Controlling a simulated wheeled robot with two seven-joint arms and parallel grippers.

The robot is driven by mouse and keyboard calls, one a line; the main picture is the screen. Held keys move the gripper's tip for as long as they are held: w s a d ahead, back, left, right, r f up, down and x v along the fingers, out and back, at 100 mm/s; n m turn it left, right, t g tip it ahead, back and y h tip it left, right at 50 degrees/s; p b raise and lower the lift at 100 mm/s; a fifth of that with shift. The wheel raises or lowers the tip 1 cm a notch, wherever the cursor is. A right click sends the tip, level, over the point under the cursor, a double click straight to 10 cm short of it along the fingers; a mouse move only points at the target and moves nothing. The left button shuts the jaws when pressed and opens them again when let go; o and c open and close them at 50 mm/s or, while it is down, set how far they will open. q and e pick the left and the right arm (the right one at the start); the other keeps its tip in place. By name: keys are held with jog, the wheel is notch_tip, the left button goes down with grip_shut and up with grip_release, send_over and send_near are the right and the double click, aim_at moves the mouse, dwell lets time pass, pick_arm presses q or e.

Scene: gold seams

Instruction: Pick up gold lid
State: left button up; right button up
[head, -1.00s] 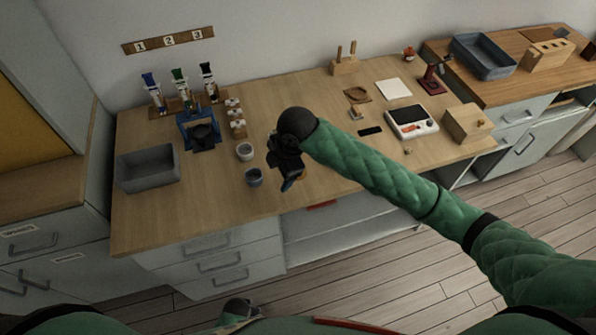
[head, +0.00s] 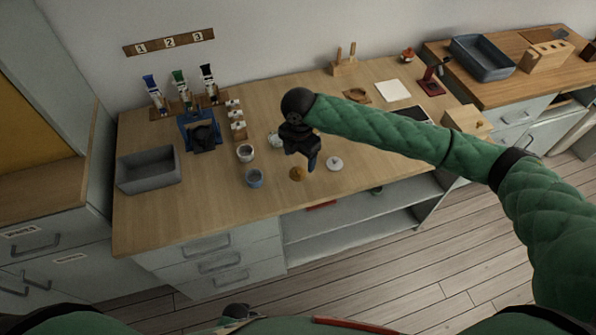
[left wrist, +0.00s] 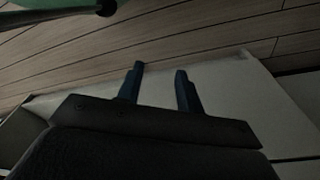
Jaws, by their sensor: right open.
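A small round golden-brown thing, which looks like the gold lid (head: 296,174), lies on the wooden worktop near its front edge. My right gripper (head: 313,168) is open and empty. It points down just to the right of and above the lid, apart from it as far as I can tell. In the left wrist view my left gripper (left wrist: 160,75) has its two dark blue fingers apart with nothing between them, over the pale furniture and floor.
A white round lid with a knob (head: 334,163) lies right of the gold one. A blue-grey cup (head: 254,178) and a white cup (head: 245,153) stand to the left. A grey bin (head: 147,172) is at the far left. The front centre-left worktop is clear.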

aim_at(298, 169)
jog(key=shift+f, duration=0.15)
jog(key=f, duration=0.1)
jog(key=f+p, duration=0.2)
jog(key=shift+s+a+f, duration=0.2)
jog(key=shift+s+f, duration=0.1)
jog(key=shift+f, duration=0.05)
pick_arm(q)
notch_tip(298, 169, down, 5)
jog(key=s+a, duration=0.2)
jog(key=shift+a+f+p, duration=0.15)
jog(key=shift+a+p, duration=0.1)
jog(key=shift+p, duration=0.1)
pick_arm(e)
jog(key=shift+f, duration=0.55)
jog(key=c, duration=1.1)
jog(key=shift+o, duration=0.2)
